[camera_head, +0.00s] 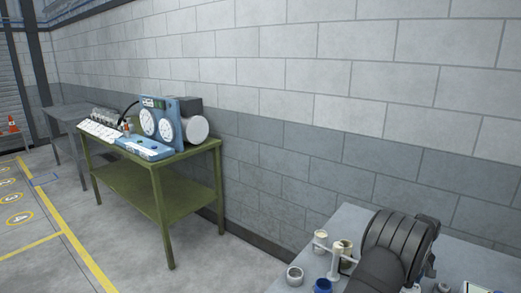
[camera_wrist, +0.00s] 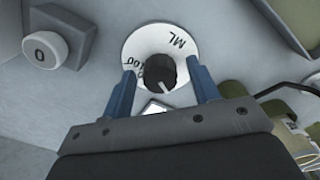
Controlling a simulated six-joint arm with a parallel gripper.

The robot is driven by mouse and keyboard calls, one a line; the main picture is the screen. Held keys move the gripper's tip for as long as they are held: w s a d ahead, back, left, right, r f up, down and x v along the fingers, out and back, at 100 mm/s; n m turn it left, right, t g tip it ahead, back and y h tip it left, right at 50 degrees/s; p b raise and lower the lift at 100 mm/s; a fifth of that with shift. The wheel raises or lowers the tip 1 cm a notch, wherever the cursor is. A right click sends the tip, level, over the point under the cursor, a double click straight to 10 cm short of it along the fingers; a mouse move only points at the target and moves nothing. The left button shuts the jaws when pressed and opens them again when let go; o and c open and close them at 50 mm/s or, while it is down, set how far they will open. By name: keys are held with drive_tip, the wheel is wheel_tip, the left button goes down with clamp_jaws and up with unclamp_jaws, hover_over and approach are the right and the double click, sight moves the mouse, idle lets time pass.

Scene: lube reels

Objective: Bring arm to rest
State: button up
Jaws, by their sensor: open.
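My gripper (camera_wrist: 161,70) is open in the wrist view, with one blue finger on each side of a black knob (camera_wrist: 156,74). I cannot tell whether the fingers touch the knob. The knob sits on a round white dial (camera_wrist: 150,38) marked "ML", on a grey panel (camera_wrist: 100,78). In the head view, a dark part of my arm shows at the lower right above a grey table; the gripper itself is hidden there.
A white button marked "0" (camera_wrist: 45,50) juts out left of the dial. A cable (camera_wrist: 285,87) and green parts lie at the right. In the head view, the grey table (camera_head: 346,219) carries small cups (camera_head: 295,275). A green table (camera_head: 190,158) holds a blue instrument (camera_head: 160,117).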

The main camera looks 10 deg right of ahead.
drive_tip(key=shift+f, duration=0.2)
drive_tip(key=shift+r, duration=0.1)
wheel_tip(320, 180, up, 18)
drive_tip(key=f, duration=0.1)
wheel_tip(320, 180, down, 17)
drive_tip(key=shift+r, duration=0.1)
drive_tip(key=shift+f, duration=0.2)
drive_tip(key=m, duration=1.3)
drive_tip(key=shift+m, duration=2.1)
